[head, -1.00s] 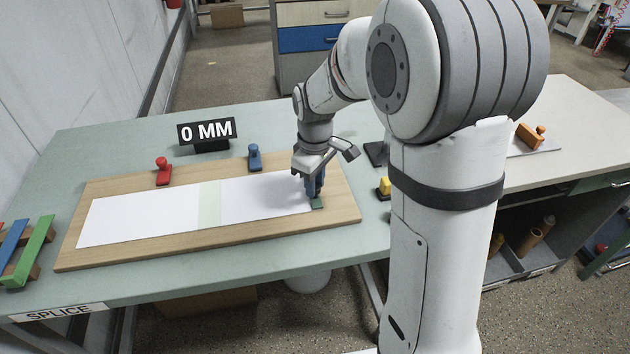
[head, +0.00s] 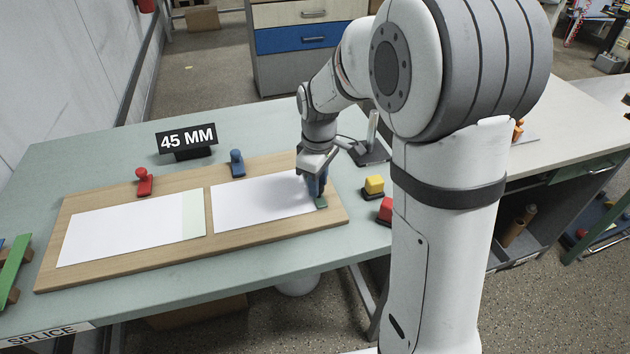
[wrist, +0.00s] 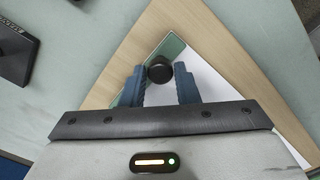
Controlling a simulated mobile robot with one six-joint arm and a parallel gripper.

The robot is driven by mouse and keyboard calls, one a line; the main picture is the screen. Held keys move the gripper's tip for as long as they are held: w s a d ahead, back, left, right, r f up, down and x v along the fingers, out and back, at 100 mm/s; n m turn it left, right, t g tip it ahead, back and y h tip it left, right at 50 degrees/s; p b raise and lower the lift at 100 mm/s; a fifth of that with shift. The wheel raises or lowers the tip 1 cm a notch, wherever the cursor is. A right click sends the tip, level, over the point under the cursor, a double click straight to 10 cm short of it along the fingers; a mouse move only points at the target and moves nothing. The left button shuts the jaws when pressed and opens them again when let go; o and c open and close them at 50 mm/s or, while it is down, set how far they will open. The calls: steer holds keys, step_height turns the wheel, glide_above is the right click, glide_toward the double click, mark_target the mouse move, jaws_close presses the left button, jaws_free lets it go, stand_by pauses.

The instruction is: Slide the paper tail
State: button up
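Two white paper sheets lie on a wooden board. The left sheet (head: 120,228) has a pale green strip (head: 194,213) along its right edge. The right sheet, the tail (head: 255,200), lies apart from it, with a narrow band of bare board between. My gripper (head: 316,188) is at the right end of the tail. In the wrist view, its blue fingers (wrist: 160,76) are closed on both sides of a black round knob (wrist: 160,69). The knob stands over a green plate (wrist: 170,48) at the tail's end. The sign (head: 187,139) reads 45 MM.
A red clamp (head: 144,182) and a blue clamp (head: 237,164) stand along the wooden board's back edge (head: 110,262). Yellow (head: 374,186) and red (head: 386,210) buttons sit to the board's right. A green bar (head: 14,268) is at far left.

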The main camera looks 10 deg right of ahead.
steer(key=o, duration=0.4)
steer(key=shift+a, duration=0.1)
steer(key=shift+c, duration=0.2)
steer(key=shift+r, duration=3.9)
